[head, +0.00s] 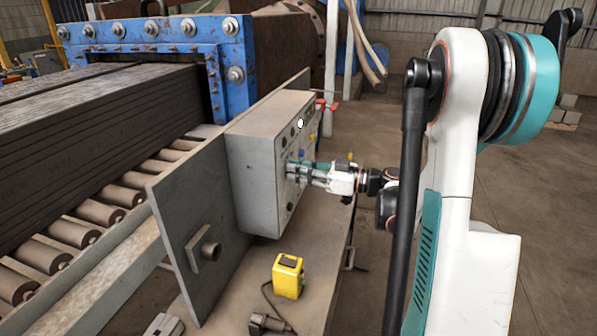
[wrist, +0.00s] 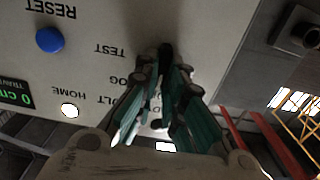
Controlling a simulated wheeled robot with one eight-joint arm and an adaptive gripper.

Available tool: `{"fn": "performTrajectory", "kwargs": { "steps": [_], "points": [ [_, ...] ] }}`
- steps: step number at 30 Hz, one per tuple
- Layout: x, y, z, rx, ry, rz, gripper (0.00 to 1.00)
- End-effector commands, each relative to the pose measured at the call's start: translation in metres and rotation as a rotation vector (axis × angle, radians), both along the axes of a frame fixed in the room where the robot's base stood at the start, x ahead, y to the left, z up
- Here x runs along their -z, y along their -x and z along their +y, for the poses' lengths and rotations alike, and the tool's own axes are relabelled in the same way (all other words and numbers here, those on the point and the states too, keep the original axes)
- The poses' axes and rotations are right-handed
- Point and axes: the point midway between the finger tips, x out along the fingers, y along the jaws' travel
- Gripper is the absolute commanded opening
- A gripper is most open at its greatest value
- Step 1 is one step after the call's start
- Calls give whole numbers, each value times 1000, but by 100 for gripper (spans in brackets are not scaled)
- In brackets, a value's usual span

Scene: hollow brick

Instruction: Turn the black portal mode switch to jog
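My gripper (head: 292,168) reaches the panel from the right. In the wrist view the panel (wrist: 110,25) appears upside down, with the labels TEST, RESET and HOME and part of a word ending in OG. A black switch (wrist: 165,52) sticks out between the fingertips of my gripper (wrist: 163,72), beside the TEST label. The fingers lie on both sides of it and cover its lower part. Whether they touch it, and which way its pointer faces, I cannot tell.
A blue button (wrist: 49,40) and a white lit button (wrist: 69,110) sit on the panel near the gripper. A yellow device (head: 288,275) stands on the bench below the box. A grey plate (head: 200,225) stands left of the box. Floor to the right is open.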

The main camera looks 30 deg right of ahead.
Motion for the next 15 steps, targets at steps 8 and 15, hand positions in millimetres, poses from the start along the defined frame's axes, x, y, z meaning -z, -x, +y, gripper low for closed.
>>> {"fn": "performTrajectory", "kwargs": {
  "steps": [8,15],
  "points": [
    [0,0,0,0,-5,4,0],
    [0,-1,-1,0,-60,50,0]
  ]
}}
